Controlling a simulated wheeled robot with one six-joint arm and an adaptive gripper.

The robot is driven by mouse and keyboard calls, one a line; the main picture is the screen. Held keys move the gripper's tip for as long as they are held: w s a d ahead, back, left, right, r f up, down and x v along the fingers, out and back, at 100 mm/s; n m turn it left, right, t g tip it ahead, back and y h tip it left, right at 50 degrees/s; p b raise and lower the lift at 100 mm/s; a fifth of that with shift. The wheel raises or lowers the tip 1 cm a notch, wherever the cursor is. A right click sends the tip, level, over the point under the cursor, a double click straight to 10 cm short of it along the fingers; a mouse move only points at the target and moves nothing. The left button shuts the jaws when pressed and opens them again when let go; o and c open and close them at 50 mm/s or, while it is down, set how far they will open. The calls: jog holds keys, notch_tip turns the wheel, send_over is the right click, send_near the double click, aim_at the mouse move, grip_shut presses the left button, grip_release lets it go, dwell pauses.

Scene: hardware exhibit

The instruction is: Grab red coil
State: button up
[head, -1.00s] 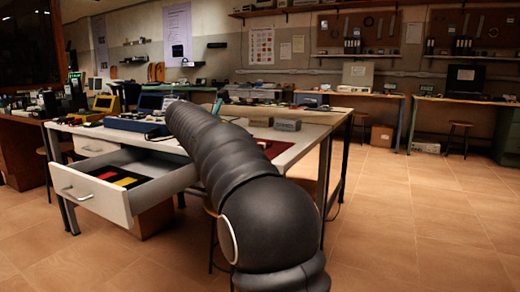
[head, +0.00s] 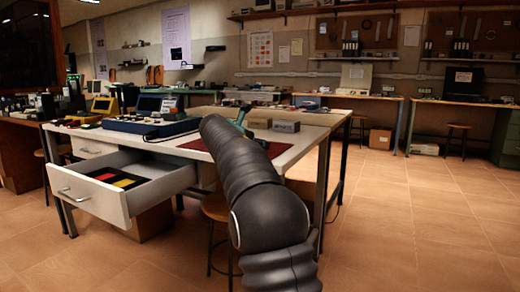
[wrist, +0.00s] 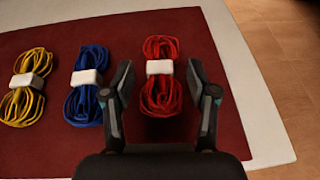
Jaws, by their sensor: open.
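In the wrist view the red coil (wrist: 160,98), a bundled cable with a white band, lies on a dark red mat (wrist: 50,155). My gripper (wrist: 162,75) is open, with one finger on each side of the red coil. The fingers look apart from it; how high they are above the mat I cannot tell. In the head view my arm hides the coil, and part of my gripper (head: 241,117) shows above the table beyond the arm.
A blue coil (wrist: 88,85) and a yellow coil (wrist: 24,88) lie left of the red one. The white table (head: 300,148) has its edge close to the right of the mat. An open drawer (head: 150,178) sticks out at the front left. Grey blocks (head: 286,126) stand at the back.

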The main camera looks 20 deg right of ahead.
jog(key=shift+x, duration=0.85)
grip_shut()
